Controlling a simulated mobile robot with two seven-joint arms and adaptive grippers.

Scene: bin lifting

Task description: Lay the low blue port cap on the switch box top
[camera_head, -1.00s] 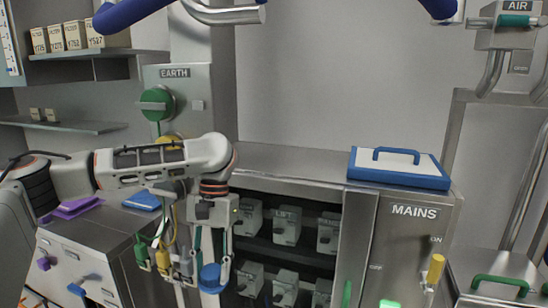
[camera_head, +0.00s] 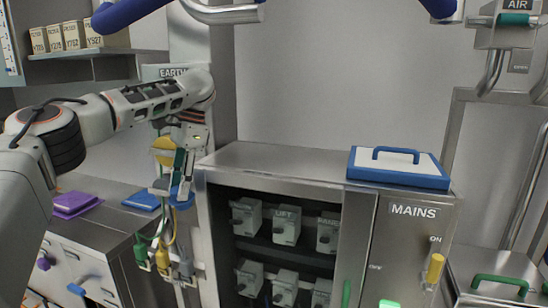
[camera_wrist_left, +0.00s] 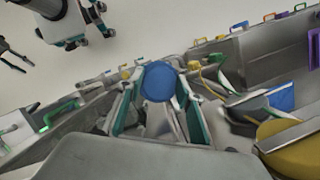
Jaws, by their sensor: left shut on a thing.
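The low blue port cap (camera_head: 181,195) is a round blue piece between the fingers of my left gripper (camera_head: 178,182). It also shows as a blue disc (camera_wrist_left: 158,82) between the teal-lined fingers in the left wrist view. The left gripper is shut on it and points down, just left of the steel switch cabinet, apart from its top. The cabinet top (camera_head: 265,158) is a bare grey surface, which I take as the switch box top. Dark linked parts with teal pads (camera_wrist_left: 75,28) at upper left in the wrist view may be my right gripper; its state is unclear.
A white-and-blue lid (camera_head: 398,168) with a handle lies on the right of the cabinet top. Grey switch boxes (camera_head: 287,226) stand inside the open front. Yellow and green fittings hang close to the left gripper. A purple block (camera_head: 75,203) lies on the left counter.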

